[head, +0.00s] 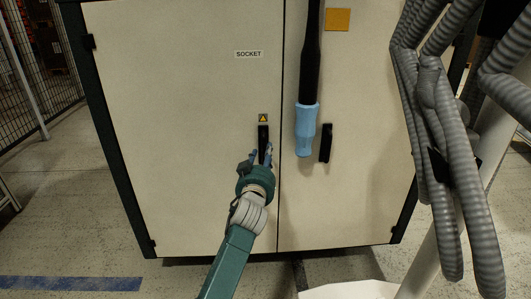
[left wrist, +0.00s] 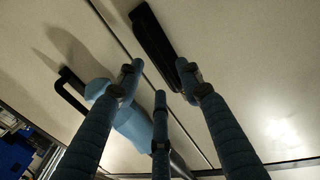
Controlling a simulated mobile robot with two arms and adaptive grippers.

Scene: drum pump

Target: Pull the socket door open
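The socket door (head: 180,130) is the left door of a cream cabinet, labelled SOCKET, and looks shut against the right door. Its black upright handle (head: 263,138) sits near the seam, below a yellow warning sticker. In the left wrist view the handle (left wrist: 153,38) lies just beyond the fingertips. My left gripper (head: 262,154) is at the handle's lower end in the head view. In the left wrist view its blue fingers (left wrist: 158,76) are spread with nothing between them; the right fingertip is close to the handle, contact unclear. My right gripper is not in view.
A black tube with a light blue end (head: 306,128) hangs before the right door (head: 350,200), beside that door's black handle (head: 326,143). Grey ribbed hoses (head: 460,170) fill the right side. Floor left of the cabinet (head: 80,220) is clear.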

